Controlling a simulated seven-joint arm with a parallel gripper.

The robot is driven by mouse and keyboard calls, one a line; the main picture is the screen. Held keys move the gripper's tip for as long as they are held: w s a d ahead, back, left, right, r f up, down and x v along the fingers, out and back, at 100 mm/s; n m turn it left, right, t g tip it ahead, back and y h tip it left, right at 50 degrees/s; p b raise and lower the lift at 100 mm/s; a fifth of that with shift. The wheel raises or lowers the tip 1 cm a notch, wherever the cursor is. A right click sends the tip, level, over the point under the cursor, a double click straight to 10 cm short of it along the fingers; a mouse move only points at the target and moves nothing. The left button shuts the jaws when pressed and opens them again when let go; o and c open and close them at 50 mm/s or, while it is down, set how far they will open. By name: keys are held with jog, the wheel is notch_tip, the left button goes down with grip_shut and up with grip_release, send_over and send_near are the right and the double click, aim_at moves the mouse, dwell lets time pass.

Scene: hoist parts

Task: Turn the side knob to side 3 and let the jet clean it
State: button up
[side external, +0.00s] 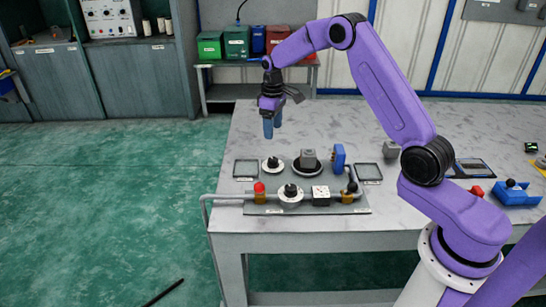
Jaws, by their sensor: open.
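My gripper (272,125), with blue fingers pointing down, is open and empty. It hangs above the table, over the back left of the grey work plate (330,208). Two black knobs on white round dials stand on the plate: one at the back left (273,161), below my gripper, and one at the front (290,190). I cannot read their labels, so I cannot tell which is the side knob. A grey block (308,157) sits on a round dark turntable (307,171). A blue upright part (339,157), possibly the jet, stands right of it. No spray shows.
Dark-framed square trays (246,168) (368,172) flank the plate. A blue holder (515,195) lies far right.

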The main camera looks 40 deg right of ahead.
aim_at(273, 160)
notch_tip(273, 160, down, 12)
jog(key=shift+f, duration=0.1)
dwell(0.5)
jog(key=c, duration=1)
